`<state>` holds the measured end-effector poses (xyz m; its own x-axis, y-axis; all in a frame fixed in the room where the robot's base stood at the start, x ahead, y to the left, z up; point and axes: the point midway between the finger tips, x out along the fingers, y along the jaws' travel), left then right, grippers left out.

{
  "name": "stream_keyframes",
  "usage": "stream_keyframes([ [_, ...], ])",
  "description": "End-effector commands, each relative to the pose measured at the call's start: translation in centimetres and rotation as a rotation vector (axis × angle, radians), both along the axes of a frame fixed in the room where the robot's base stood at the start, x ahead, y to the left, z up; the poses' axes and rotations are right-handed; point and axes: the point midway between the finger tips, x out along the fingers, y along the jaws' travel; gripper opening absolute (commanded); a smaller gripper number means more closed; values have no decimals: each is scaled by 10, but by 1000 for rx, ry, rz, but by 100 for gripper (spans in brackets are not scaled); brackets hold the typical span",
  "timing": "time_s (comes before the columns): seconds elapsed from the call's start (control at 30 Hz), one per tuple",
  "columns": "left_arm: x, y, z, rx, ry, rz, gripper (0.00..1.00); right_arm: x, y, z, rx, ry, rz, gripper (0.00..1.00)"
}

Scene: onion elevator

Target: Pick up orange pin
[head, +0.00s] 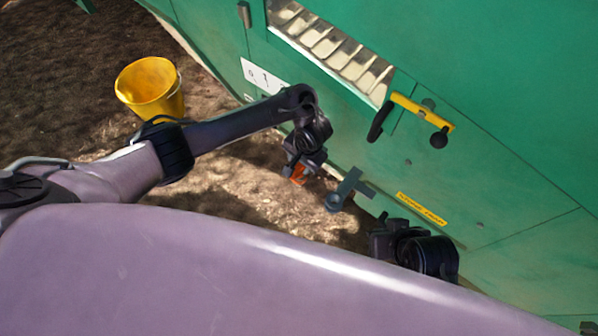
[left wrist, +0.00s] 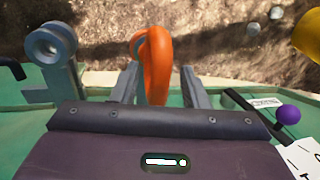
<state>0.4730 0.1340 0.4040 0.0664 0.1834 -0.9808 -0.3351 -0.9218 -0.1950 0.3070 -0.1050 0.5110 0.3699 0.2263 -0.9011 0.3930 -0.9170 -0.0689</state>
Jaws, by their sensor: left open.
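The orange pin (left wrist: 157,62) is a thick orange loop in the left wrist view, standing between the two grey fingers of my left gripper (left wrist: 160,72). The fingers are apart, with a gap visible on the right side of the pin; the left finger is very close to it. In the head view a small patch of the orange pin (head: 298,174) shows just below my left gripper (head: 301,166), beside the green machine. The pin's lower part is hidden behind the gripper body. Black parts of my right arm show at the machine's lower edge; its fingers cannot be made out.
A grey bracket with a round end (head: 340,197) sticks out from the green machine (head: 500,130) just right of my left gripper. A yellow bar with black handles (head: 422,110) is above it. A yellow bucket (head: 148,82) stands on the ground at left.

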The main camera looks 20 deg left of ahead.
Motion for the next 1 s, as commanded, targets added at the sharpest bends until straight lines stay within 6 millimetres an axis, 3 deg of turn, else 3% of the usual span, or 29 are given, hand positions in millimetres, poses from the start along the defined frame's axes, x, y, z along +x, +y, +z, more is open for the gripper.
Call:
stream_keyframes([
  [0.2, 0, 0, 0, 0, -1, 0, 41, 0, 1, 1, 3, -4, 2, 0],
  [0.53, 0, 0, 0, 0, 0, 0, 0, 0, 1, 1, 2, -4, 1, 0],
  [1.0, 1, 0, 11, -2, -2, 0, 0, -3, -3, 6, -8, 17, -5, 0],
])
